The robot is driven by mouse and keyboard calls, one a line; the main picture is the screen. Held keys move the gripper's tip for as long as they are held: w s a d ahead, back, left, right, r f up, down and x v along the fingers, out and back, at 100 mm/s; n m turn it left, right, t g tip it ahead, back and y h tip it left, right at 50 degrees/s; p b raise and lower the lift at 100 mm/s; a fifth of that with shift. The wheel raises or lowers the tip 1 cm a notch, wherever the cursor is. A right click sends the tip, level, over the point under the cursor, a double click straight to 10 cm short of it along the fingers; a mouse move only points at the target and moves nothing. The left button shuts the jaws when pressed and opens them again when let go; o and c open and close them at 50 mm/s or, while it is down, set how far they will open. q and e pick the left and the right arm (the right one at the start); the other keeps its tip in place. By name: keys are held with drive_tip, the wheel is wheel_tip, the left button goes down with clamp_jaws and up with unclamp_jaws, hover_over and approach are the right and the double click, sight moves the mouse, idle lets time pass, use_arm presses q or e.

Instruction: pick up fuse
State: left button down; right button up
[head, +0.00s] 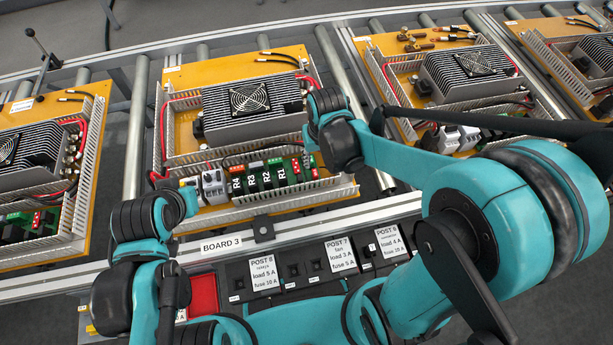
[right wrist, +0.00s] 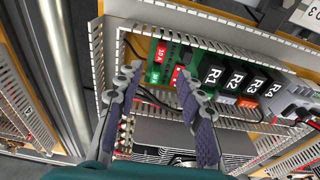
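In the right wrist view, a red fuse marked 10A (right wrist: 161,52) stands in a green board (right wrist: 152,68) beside the relays marked R1 to R4. I see nothing held. In the head view the fuses (head: 307,163) are small, at the right end of the relay row, close to my right wrist.
The board's yellow plate (head: 180,82) carries a finned heatsink block with a fan (head: 250,100) behind the relay row. Grey slotted duct walls (head: 290,199) border the row. A front ledge has POST labels (head: 341,254) and a red tray (head: 203,294). Other boards stand left and right.

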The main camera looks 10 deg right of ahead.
sight(315, 172)
drive_tip(key=shift+w+a+f, duration=0.1)
drive_tip(key=shift+a+f, duration=0.1)
drive_tip(key=shift+f, duration=0.65)
wheel_tip(315, 172, down, 2)
drive_tip(key=shift+w+d+b, duration=0.1)
drive_tip(key=shift+b, duration=0.6)
drive_tip(key=f+b, duration=0.2)
drive_tip(key=f, duration=0.1)
drive_tip(key=w+f+b, duration=0.1)
drive_tip(key=f, duration=0.1)
drive_tip(key=shift+s, duration=0.1)
drive_tip(key=shift+c, duration=0.9)
drive_tip(key=c, duration=0.7)
